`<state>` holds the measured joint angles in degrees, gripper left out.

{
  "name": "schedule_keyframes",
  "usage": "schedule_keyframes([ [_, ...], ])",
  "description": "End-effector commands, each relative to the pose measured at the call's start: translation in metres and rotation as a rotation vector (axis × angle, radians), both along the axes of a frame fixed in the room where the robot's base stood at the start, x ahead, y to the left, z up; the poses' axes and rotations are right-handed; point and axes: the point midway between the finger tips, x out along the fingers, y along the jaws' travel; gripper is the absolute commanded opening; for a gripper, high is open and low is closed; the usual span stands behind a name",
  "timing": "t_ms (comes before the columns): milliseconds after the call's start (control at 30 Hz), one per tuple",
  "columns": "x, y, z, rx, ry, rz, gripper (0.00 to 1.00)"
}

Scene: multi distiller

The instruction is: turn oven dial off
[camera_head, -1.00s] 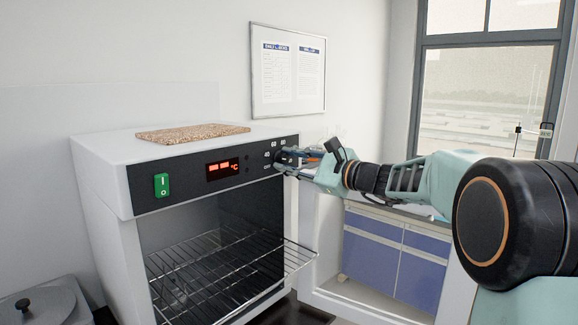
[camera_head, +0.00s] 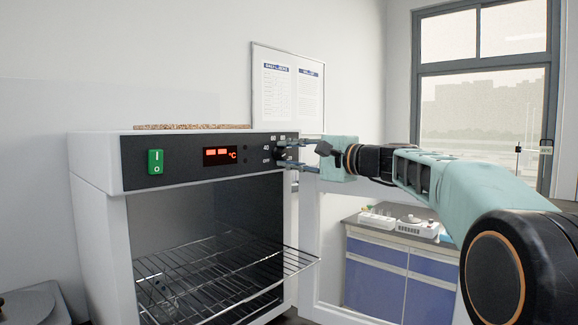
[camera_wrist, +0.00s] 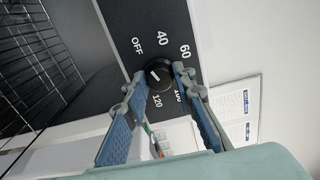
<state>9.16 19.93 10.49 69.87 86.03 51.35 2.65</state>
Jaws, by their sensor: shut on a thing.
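The white oven (camera_head: 100,165) stands at the left with a dark control panel (camera_head: 190,174) across its top front. Its round black dial (camera_wrist: 160,72) sits at the panel's right end, among the labels OFF, 40, 60, 100 and 120. My gripper (camera_wrist: 158,75) reaches the dial from the right in the head view (camera_head: 290,152). Its two blue-grey fingers are shut on the dial, one on each side. A short white mark shows on the dial's face, but I cannot tell exactly which label it points to.
A green rocker switch (camera_head: 155,162) and a lit red display (camera_head: 220,156) are on the panel. The oven's front is open, with wire racks (camera_head: 215,265) sticking out. A cork-like board (camera_head: 190,127) lies on top. A blue-fronted cabinet (camera_head: 395,275) stands behind my arm.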

Motion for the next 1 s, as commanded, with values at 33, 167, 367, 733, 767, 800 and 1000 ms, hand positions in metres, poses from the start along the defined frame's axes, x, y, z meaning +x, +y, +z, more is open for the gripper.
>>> schedule_keyframes([
  [33, 0.0001, 0.0003, -0.0020, -0.007, -0.011, 0.001, 0.00],
  [167, 0.0000, 0.0004, -0.0005, -0.023, -0.031, 0.001, 0.00],
  [367, 0.0000, 0.0003, 0.0005, -0.033, -0.042, 0.000, 0.00],
  [733, 0.0000, 0.0005, 0.0009, -0.031, -0.042, 0.000, 0.35],
  [767, 0.0000, 0.0005, 0.0008, -0.031, -0.042, 0.000, 0.39],
  [800, 0.0000, 0.0004, 0.0007, -0.031, -0.041, 0.000, 0.41],
  [1000, 0.0001, 0.0002, 0.0004, -0.031, -0.039, 0.000, 0.41],
])
